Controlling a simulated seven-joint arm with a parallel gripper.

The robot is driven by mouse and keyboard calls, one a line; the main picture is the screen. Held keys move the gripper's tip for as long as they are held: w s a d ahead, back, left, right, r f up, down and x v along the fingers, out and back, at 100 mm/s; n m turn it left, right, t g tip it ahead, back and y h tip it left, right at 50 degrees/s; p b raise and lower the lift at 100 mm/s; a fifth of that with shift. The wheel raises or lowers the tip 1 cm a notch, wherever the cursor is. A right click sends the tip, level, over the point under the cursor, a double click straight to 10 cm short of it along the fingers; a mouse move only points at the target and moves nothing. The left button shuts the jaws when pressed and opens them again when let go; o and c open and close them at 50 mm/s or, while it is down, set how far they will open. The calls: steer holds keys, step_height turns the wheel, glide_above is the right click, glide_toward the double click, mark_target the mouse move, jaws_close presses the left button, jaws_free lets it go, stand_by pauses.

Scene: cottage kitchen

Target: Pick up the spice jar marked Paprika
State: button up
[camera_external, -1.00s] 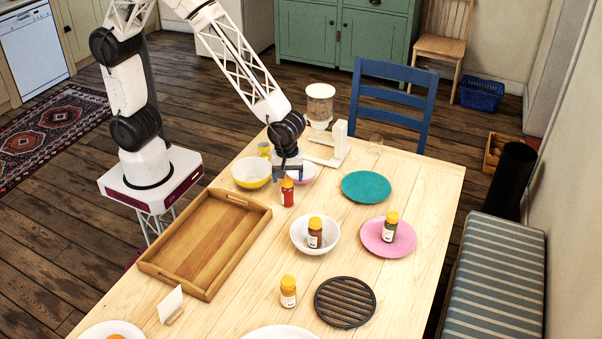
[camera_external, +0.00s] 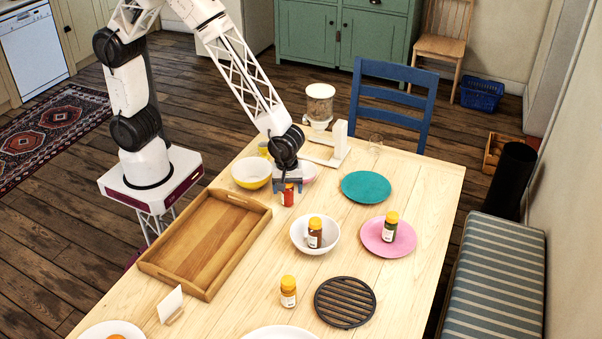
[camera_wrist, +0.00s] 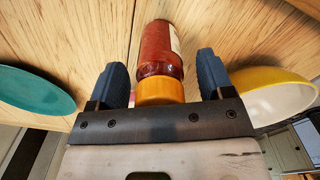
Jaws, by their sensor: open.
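A jar with red contents and an orange-yellow lid (camera_external: 287,198) stands on the table; its label cannot be read. My gripper (camera_external: 287,185) is open, pointing down over this jar, and hides its lid in the external view. In the wrist view, the red jar (camera_wrist: 160,45) lies between the two open fingers (camera_wrist: 160,66), with a gap on each side. Other lidded jars stand in the white bowl (camera_external: 314,233), on the pink plate (camera_external: 389,229) and on the bare table (camera_external: 288,292). Their labels are also unreadable.
A wooden tray (camera_external: 160,270) is at left, a teal plate (camera_external: 365,187) at right. A black trivet (camera_external: 345,302) lies nearer the front.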

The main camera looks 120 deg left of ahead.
steer(key=c, duration=1.1)
steer(key=shift+o, duration=0.2)
steer(key=shift+r, duration=5.05)
